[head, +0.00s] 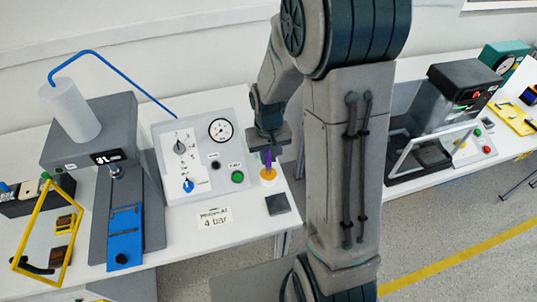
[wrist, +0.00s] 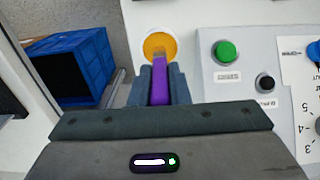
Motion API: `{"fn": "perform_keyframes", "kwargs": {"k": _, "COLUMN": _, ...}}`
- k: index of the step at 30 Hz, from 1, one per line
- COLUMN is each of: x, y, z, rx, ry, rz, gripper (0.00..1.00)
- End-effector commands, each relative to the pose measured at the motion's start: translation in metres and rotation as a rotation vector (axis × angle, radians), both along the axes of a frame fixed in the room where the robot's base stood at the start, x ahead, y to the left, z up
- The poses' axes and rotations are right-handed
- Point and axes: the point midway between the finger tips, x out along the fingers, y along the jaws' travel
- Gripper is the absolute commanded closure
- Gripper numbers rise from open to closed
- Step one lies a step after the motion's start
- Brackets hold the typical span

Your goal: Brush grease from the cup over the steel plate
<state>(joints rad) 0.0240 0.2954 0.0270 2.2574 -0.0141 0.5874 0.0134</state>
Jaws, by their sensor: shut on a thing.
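My gripper (head: 267,150) is shut on a purple brush (head: 268,160), which points down. The brush also shows between the fingers in the wrist view (wrist: 159,88). A small white cup with orange contents (head: 268,179) stands on the table directly below the brush. In the wrist view the brush's far end overlaps the cup's orange top (wrist: 160,43); I cannot tell whether it touches the grease. The dark grey steel plate (head: 278,204) lies flat on the table just in front of the cup, and is not seen in the wrist view.
A control panel (head: 205,157) with a gauge, a blue knob and a green button (wrist: 226,51) stands left of the cup. A grey press with a blue slide (head: 125,236) is further left. A blue crate (wrist: 75,65) is beyond the table edge.

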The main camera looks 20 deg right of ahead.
Motion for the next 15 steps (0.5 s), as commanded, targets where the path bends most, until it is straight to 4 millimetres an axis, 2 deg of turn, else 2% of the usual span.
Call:
{"fn": "perform_keyframes", "kwargs": {"k": 8, "x": -0.001, "y": 0.0, "z": 0.002, "rx": 0.0, "ry": 0.004, "rz": 0.0, "gripper": 1.0}}
{"fn": "perform_keyframes", "kwargs": {"k": 15, "x": -0.001, "y": 0.0, "z": 0.021, "rx": 0.0, "ry": 0.003, "rz": 0.0, "gripper": 1.0}}
